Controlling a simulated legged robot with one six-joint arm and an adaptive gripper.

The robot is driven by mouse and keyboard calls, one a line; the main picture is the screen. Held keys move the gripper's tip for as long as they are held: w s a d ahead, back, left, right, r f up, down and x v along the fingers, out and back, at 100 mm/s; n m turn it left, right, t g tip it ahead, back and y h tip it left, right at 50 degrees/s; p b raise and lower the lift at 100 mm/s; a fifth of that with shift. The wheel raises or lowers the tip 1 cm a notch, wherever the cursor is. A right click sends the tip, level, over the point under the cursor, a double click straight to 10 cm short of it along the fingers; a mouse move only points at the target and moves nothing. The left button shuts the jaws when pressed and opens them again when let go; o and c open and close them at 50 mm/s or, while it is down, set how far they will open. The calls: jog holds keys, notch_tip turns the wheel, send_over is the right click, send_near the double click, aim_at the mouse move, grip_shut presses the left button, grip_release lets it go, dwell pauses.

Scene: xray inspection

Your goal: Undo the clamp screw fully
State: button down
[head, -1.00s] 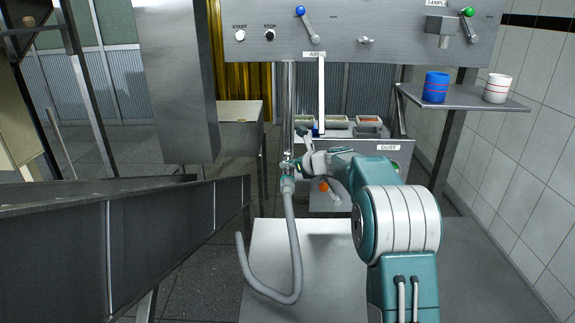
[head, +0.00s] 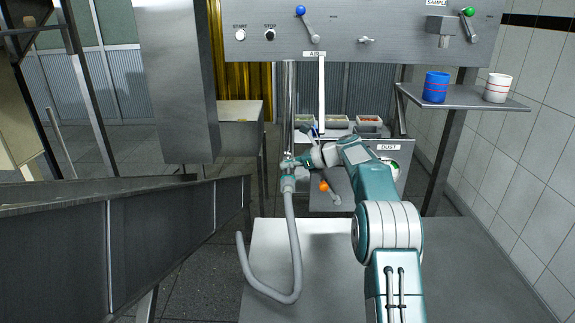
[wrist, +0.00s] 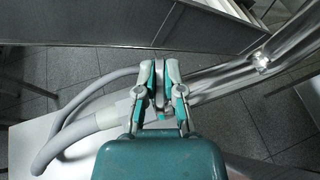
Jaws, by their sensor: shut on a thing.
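A shiny vertical pipe (head: 289,105) comes down from the panel, and a grey hose (head: 292,235) hangs from its lower end in a curve. The clamp is at their joint; its screw is too small and covered to make out in the head view. My gripper (head: 289,164) is at this joint, reaching in from the right. In the wrist view my gripper (wrist: 160,66) is shut on a small grey part between its fingers, which seems to be the clamp screw (wrist: 159,92). The hose (wrist: 88,88) runs off left and the pipe (wrist: 225,80) runs right.
A steel panel (head: 360,30) with levers and buttons is above. A shelf (head: 470,98) at right holds a blue cup (head: 436,87) and a white cup (head: 497,88). A dark chute (head: 120,240) fills the lower left. An orange-knobbed lever (head: 325,187) is right of the hose.

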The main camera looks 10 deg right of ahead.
jog(key=c, duration=0.8)
grip_release()
jog(key=shift+o, duration=0.2)
jog(key=shift+d, duration=0.1)
jog(key=v, duration=1.1)
jog(key=shift+s+d+r, duration=0.15)
jog(key=shift+d+r, duration=0.05)
jog(key=shift+d, duration=0.15)
